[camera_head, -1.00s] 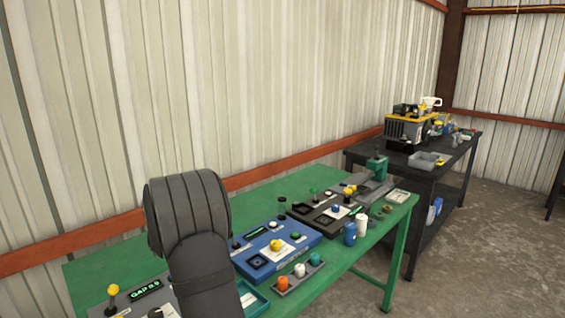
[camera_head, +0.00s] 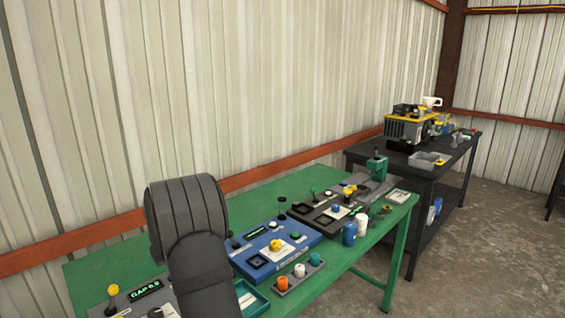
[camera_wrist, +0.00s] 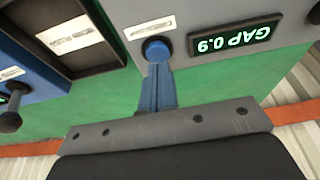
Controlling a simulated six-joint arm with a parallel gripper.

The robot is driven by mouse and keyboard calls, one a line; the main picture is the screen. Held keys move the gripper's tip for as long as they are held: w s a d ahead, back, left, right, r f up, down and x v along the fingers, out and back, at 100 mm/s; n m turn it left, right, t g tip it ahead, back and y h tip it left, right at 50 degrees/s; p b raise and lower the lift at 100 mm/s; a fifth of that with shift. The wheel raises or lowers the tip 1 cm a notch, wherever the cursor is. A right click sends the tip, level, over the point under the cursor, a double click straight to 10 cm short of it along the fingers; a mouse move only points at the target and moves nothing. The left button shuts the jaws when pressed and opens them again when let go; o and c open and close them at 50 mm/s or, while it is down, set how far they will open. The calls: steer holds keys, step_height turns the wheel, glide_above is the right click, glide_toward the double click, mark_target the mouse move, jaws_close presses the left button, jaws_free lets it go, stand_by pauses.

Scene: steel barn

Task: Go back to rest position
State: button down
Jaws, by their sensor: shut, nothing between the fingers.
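My gripper shows in the wrist view as narrow blue fingers (camera_wrist: 158,86), shut and empty. The fingers stand in front of a grey panel (camera_wrist: 199,27) and point at its round blue button (camera_wrist: 156,49). I cannot tell whether they touch it. A green-lit display reading GAP 0.9 (camera_wrist: 235,38) is beside the button. In the head view my dark arm link (camera_head: 187,220) rises at the lower left and hides the gripper. The display (camera_head: 146,290) and a yellow-knobbed lever (camera_head: 113,291) show to its left.
The green table (camera_head: 120,258) carries a blue control box (camera_head: 290,249), a dark control box (camera_head: 318,212), a tray of coloured pegs (camera_head: 300,280), and blue and white bottles. A black table (camera_head: 360,154) with a machine stands behind. The corrugated wall is close behind the green table.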

step_height(320, 180, up, 6)
steer(key=shift+f, duration=0.2)
step_height(320, 180, down, 7)
steer(key=shift+f, duration=0.1)
steer(key=s+r+m, duration=0.3)
steer(key=r+m, duration=0.4)
steer(key=r, duration=0.2)
steer(key=s+d+r+m+t+h, duration=0.1)
steer(key=s+r+m, duration=0.3)
steer(key=r+m, duration=0.3)
steer(key=shift+s+d+r+t, duration=0.3)
steer(key=shift+r, duration=1.1)
steer(key=w+a+f+n+g, duration=0.1)
steer(key=w+f+n, duration=0.3)
steer(key=f+n, duration=0.2)
steer(key=shift+w+a+n+y, duration=0.15)
steer(key=shift+w+n+y, duration=0.2)
steer(key=shift+n, duration=0.95)
